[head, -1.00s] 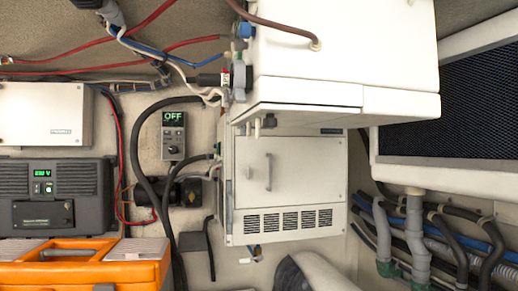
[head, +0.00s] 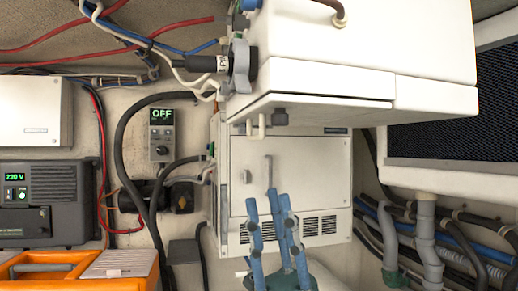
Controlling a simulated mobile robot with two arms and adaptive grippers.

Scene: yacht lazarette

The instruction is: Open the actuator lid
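A white box (head: 310,178) with a flat front panel is on the wall at the centre. I take that panel for the actuator lid; it looks closed. My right gripper (head: 266,197) has blue fingers pointing up in front of the panel's lower part. The fingers hide part of the vents. I cannot tell whether they touch the panel. My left gripper is not in view.
A large white cabinet (head: 360,50) overhangs the box. Black cables and a switch panel reading OFF (head: 161,135) are at left. A dark grey unit (head: 45,195) and an orange case (head: 50,268) stand farther left. Grey pipes (head: 425,240) run at right.

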